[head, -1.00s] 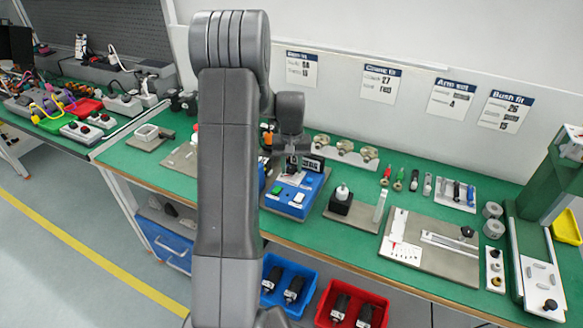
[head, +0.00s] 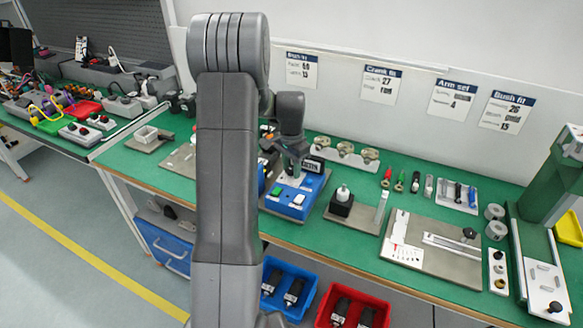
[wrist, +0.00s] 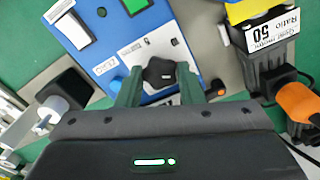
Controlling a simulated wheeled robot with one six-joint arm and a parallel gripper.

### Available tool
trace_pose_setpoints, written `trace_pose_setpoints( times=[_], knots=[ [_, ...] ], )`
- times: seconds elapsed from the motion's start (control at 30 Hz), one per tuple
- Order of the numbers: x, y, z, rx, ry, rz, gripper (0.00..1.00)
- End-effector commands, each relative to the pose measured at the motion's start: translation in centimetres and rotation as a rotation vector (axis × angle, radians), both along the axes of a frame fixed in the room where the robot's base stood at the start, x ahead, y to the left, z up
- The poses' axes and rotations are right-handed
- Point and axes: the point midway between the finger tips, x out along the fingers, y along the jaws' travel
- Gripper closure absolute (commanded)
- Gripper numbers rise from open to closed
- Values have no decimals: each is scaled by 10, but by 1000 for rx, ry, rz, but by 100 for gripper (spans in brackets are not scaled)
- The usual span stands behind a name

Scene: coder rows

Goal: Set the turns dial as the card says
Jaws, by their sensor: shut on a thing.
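A blue control box (head: 305,199) stands on the green bench, with a green button and a white button on its top. In the wrist view, the box (wrist: 205,30) carries a black lobed dial knob (wrist: 158,72) on a pale panel. My gripper (wrist: 159,84) has its two green fingers on either side of this knob and is shut on it. The small print around the knob is too small to read. In the head view, my gripper (head: 294,165) is over the back of the box, and my arm hides part of it.
Wall cards hang behind: Crank fit (head: 380,83), Arm set (head: 452,100) and Bush fit (head: 505,111). A black block with a white top (head: 341,202) stands right of the box. A dark unit labelled Ratio 50 (wrist: 275,60) with an orange-handled part (wrist: 297,101) is close to my gripper.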

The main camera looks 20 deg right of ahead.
Motion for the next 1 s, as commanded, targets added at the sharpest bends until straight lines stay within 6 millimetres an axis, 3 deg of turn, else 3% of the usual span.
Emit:
trace_pose_setpoints(
  times=[0.3,0.83,0.87,1.0],
  knots=[
    [1,-1,1,-2,-3,-110,89],
    [1,-1,2,-2,-4,-130,89],
    [1,-1,2,-2,-4,-130,61],
    [1,0,1,-1,-2,-130,58]
  ],
)
